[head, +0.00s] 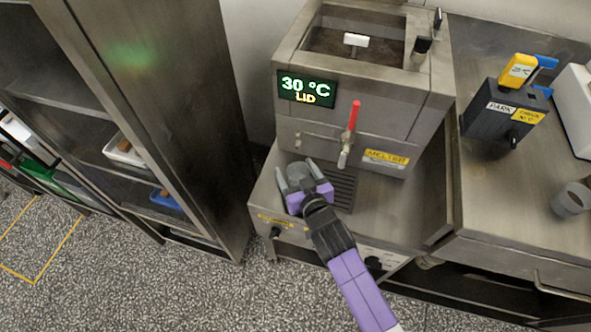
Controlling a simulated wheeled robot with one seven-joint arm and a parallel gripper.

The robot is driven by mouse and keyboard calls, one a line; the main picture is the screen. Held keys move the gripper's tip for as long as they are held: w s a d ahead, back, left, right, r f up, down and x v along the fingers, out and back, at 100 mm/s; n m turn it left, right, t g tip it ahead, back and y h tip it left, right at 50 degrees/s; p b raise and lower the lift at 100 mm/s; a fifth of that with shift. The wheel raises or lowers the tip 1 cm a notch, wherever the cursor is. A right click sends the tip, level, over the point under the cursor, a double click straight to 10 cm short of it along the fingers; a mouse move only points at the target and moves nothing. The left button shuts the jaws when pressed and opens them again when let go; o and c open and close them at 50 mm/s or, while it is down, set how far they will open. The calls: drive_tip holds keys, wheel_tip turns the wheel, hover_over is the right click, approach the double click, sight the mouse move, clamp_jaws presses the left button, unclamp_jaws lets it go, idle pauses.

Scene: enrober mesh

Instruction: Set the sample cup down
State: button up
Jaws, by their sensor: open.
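My gripper (296,166) is low over the steel shelf in front of the melter, left of the drip grille. Its two grey fingers stand apart, one on each side of a small grey cup (297,174), which looks like the sample cup. The purple gripper body hides the cup's lower part. I cannot tell whether the fingers touch it or whether its base rests on the shelf.
The melter (372,135) stands behind the gripper, with a red-handled tap (351,130) and a display reading 30 °C LID. A black PARK holder (503,113) and another grey cup (571,199) are on the right bench. A steel rack (150,90) stands left.

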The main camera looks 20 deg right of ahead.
drive_tip(key=shift+r, duration=0.25)
drive_tip(key=p+v, duration=0.1)
drive_tip(key=v, duration=1.1)
drive_tip(key=shift+s+f, duration=0.15)
drive_tip(key=shift+s, duration=0.25)
drive_tip(key=d+v, duration=0.2)
drive_tip(key=v, duration=2.1)
drive_tip(key=shift+d, duration=0.4)
drive_tip(key=shift+o, duration=0.5)
drive_tip(key=s+d+r, duration=0.1)
drive_tip(key=s+r, duration=0.4)
drive_tip(key=r, duration=0.1)
drive_tip(key=shift+s+d, duration=0.3)
drive_tip(key=shift+d, duration=0.1)
